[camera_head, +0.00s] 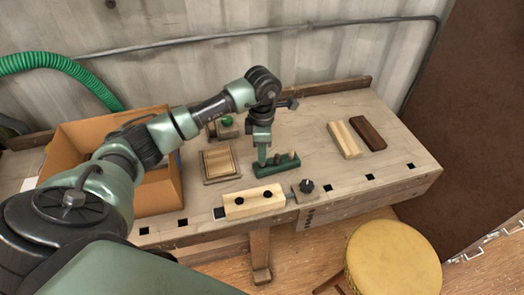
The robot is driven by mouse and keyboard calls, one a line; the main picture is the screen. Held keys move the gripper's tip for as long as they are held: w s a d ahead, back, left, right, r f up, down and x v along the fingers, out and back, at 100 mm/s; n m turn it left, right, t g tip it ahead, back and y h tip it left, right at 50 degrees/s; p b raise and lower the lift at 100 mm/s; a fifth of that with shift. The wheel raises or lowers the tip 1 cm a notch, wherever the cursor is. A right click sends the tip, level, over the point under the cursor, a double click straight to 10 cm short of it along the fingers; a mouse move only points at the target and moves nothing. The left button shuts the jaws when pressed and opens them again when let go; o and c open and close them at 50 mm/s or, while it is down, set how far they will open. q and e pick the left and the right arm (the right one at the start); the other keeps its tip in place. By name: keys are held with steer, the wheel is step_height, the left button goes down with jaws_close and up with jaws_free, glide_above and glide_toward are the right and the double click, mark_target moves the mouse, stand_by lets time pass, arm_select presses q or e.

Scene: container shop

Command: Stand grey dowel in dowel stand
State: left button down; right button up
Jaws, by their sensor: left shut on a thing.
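My left gripper (262,146) points down over the left end of the green dowel stand (279,168). It is shut on a slim grey-green piece, which looks like the grey dowel (262,157). The lower end of this piece meets the left part of the stand. I cannot tell whether it is in a hole or just above or behind it. Two brownish pegs (291,155) stand upright in the middle and right of the stand. My right gripper is not in view.
A pale block with two dark holes (238,208) and a black knob (306,186) are at the bench's front edge. A slatted wooden tray (205,178) is left of the stand. A cardboard box (75,140) stands farther left. Two bars (342,139) lie right. Bench right of the stand is mostly clear.

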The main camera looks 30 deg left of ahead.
arm_select(q)
steer(key=shift+f+b, duration=0.7)
steer(key=shift+f, duration=0.15)
stand_by(0.4)
steer(key=c, duration=1.3)
jaws_free()
steer(key=shift+c, duration=0.2)
steer(key=shift+r+p, duration=2.2)
steer(key=shift+r, duration=1.35)
